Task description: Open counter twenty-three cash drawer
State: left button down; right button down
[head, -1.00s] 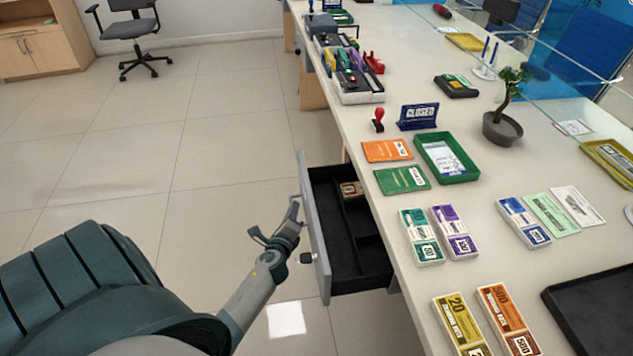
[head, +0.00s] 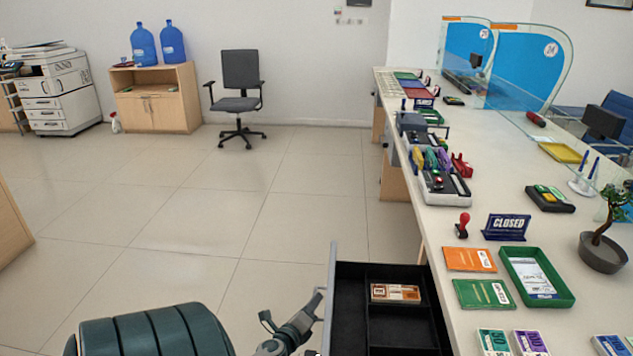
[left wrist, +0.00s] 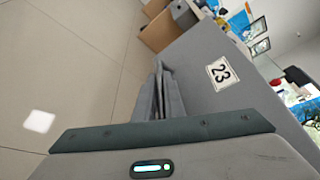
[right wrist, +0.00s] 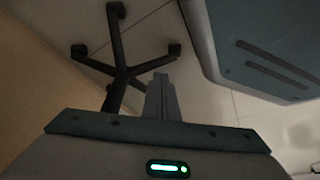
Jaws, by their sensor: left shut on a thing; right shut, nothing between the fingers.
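The cash drawer stands pulled out from the counter; its grey front (head: 330,290) is at the left and its black inside (head: 390,326) shows dividers and a banknote bundle (head: 396,292). In the left wrist view the grey front carries a "23" label (left wrist: 222,73). My left gripper (head: 314,308) is at the handle on the outer face of the front. In the left wrist view its fingers (left wrist: 161,92) are shut on the handle, whose gripped part is mostly hidden. My right gripper (right wrist: 161,98) is shut and empty in the right wrist view, away from the drawer.
The counter top (head: 470,210) carries a green tray (head: 538,278), a closed sign (head: 506,227), a red stamp (head: 463,225) and a plant (head: 604,250). The floor left of the drawer is clear.

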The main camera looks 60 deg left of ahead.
pick_arm(q)
jog(key=c, duration=1.8)
grip_release()
jog(key=shift+c, duration=0.2)
pick_arm(e)
jog(key=shift+d, duration=0.1)
jog(key=shift+s+f, duration=0.15)
pick_arm(q)
jog(key=shift+s+d, duration=0.1)
